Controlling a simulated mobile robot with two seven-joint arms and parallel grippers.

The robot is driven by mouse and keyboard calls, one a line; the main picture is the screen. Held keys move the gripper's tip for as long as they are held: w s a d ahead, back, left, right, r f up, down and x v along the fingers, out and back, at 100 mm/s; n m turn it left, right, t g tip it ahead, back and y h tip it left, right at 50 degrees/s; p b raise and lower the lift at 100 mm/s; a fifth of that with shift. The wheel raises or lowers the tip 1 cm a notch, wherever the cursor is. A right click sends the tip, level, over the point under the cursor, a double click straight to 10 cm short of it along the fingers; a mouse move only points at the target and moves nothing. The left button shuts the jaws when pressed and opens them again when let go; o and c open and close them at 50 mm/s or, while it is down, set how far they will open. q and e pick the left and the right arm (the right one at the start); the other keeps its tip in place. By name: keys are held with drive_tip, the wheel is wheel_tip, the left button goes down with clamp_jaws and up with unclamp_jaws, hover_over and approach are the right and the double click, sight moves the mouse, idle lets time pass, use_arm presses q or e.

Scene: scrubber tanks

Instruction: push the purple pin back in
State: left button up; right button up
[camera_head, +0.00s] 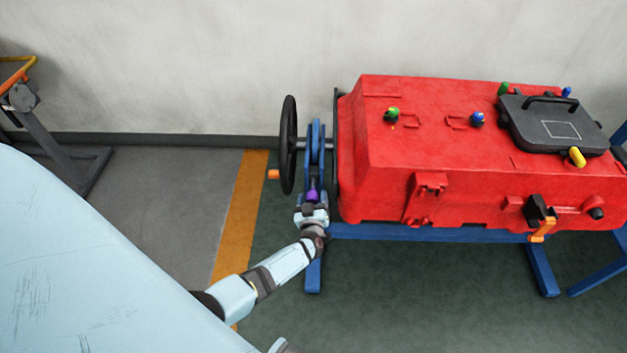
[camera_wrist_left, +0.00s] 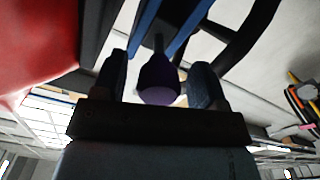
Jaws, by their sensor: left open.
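The purple pin (camera_head: 312,194) sits at the lower front of the blue bracket (camera_head: 316,150), left of the red tank (camera_head: 450,150). My left gripper (camera_head: 311,207) is at the pin, its arm coming in from below. In the left wrist view the pin's dark purple knob (camera_wrist_left: 158,78) hangs between the two spread fingers of my left gripper (camera_wrist_left: 158,85). Gaps show on both sides of the knob, so the fingers are around it but do not appear to touch it. A thin shaft runs from the knob towards the blue bars. My right gripper is not in view.
A black handwheel (camera_head: 288,145) with an orange handle (camera_head: 273,175) stands just left of the bracket. The tank rests on a blue frame (camera_head: 430,234). A black lid (camera_head: 550,125) and several coloured knobs are on top. Open floor lies in front.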

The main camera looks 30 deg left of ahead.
sight(314, 185)
use_arm(q)
drive_tip(key=shift+w+a, duration=0.1)
clamp_jaws()
drive_tip(key=b+x, duration=0.2)
drive_tip(key=x, duration=0.2)
drive_tip(key=shift+f, duration=0.1)
drive_tip(key=shift+w+a, duration=0.1)
drive_tip(key=shift+w, duration=0.1)
drive_tip(key=shift+r, duration=0.25)
drive_tip(key=shift+c, duration=1.8)
unclamp_jaws()
drive_tip(key=o, duration=0.4)
drive_tip(key=shift+f, duration=0.1)
drive_tip(key=shift+c, duration=0.2)
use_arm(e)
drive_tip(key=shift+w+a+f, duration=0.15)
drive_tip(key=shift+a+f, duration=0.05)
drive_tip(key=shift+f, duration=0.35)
